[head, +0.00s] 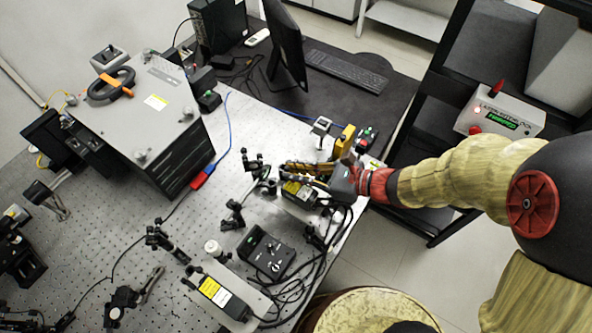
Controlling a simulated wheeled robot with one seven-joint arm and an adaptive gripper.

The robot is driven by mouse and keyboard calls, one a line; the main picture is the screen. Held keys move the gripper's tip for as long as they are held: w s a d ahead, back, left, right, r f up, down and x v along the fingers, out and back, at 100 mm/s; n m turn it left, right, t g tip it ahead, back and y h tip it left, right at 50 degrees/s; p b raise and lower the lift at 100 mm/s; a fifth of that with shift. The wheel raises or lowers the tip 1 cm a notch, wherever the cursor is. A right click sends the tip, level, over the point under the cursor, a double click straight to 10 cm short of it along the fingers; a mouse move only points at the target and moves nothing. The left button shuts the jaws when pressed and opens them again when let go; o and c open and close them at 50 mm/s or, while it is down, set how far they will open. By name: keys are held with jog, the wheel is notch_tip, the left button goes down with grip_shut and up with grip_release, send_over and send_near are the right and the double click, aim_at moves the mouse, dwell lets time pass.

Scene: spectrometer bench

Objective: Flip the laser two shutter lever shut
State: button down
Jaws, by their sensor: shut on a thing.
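My gripper (287,171) reaches in from the right over the optical table. Its fingers are closed at the left end of a small laser box (301,193) with a yellow and white label. The shutter lever is too small and too covered by the fingers to make out; what they pinch appears to be it. A second laser box (222,296) with a similar label lies nearer the front edge. I cannot read which box is laser two.
A black controller (266,254) with a knob and loose cables lie between the lasers. Small optic mounts (233,215) stand left of my gripper. A yellow block (344,141) stands just behind it. A large grey box (150,118) fills the back left.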

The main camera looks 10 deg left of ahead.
dwell(0.3)
jog(key=c, duration=2)
grip_release()
jog(key=shift+c, duration=0.2)
jog(key=v, duration=1.2)
jog(key=shift+w+f, duration=0.1)
